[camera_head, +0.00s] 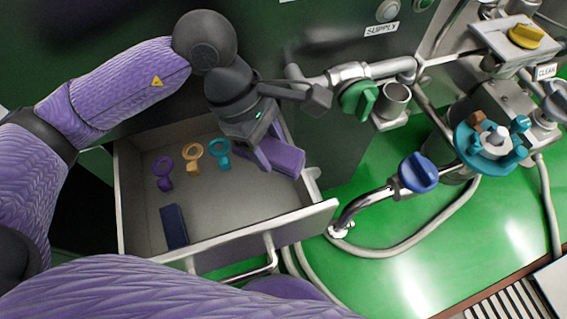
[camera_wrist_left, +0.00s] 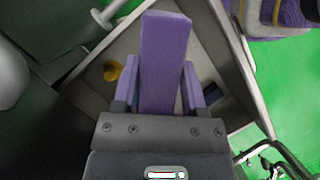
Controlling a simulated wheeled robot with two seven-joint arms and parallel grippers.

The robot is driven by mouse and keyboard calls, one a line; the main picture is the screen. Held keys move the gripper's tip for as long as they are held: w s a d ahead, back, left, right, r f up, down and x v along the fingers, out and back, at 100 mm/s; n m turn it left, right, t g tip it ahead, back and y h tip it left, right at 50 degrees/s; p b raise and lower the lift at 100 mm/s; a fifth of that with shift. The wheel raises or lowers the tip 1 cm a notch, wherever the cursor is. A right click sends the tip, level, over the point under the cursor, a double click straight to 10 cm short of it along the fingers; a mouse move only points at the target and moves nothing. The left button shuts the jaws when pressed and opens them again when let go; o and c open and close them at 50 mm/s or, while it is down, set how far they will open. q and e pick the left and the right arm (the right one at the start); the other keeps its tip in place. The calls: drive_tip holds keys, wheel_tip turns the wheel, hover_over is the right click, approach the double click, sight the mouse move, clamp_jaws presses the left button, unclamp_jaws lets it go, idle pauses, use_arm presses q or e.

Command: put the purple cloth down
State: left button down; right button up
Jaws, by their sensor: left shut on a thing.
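The purple cloth (camera_head: 285,157) looks like a folded, flat block. My left gripper (camera_head: 262,152) is shut on it and holds it over the right side of the open drawer (camera_head: 215,242). In the left wrist view the purple cloth (camera_wrist_left: 165,60) sticks out from between the two purple fingers of my left gripper (camera_wrist_left: 160,88). I cannot tell whether its lower edge touches the drawer. My right gripper is not in view.
In the drawer lie purple (camera_head: 162,172), orange (camera_head: 192,157) and teal (camera_head: 219,153) ring-ended pieces and a dark blue block (camera_head: 173,226). The drawer's middle floor is bare. Pipes with a green valve (camera_head: 360,98) and a blue valve (camera_head: 418,172) stand to the right.

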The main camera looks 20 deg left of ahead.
use_arm(q)
drive_tip(key=b, duration=0.6)
hover_over(280, 204)
drive_tip(key=a, duration=0.2)
drive_tip(key=f, duration=1.2)
drive_tip(key=shift+w+d+f, duration=0.2)
drive_tip(key=shift+d+f, duration=0.05)
drive_tip(key=shift+f, duration=0.35)
wheel_tip(280, 204, down, 5)
drive_tip(key=b, duration=0.3)
drive_tip(key=shift+r, duration=0.15)
drive_tip(key=shift+c, duration=0.7)
unclamp_jaws()
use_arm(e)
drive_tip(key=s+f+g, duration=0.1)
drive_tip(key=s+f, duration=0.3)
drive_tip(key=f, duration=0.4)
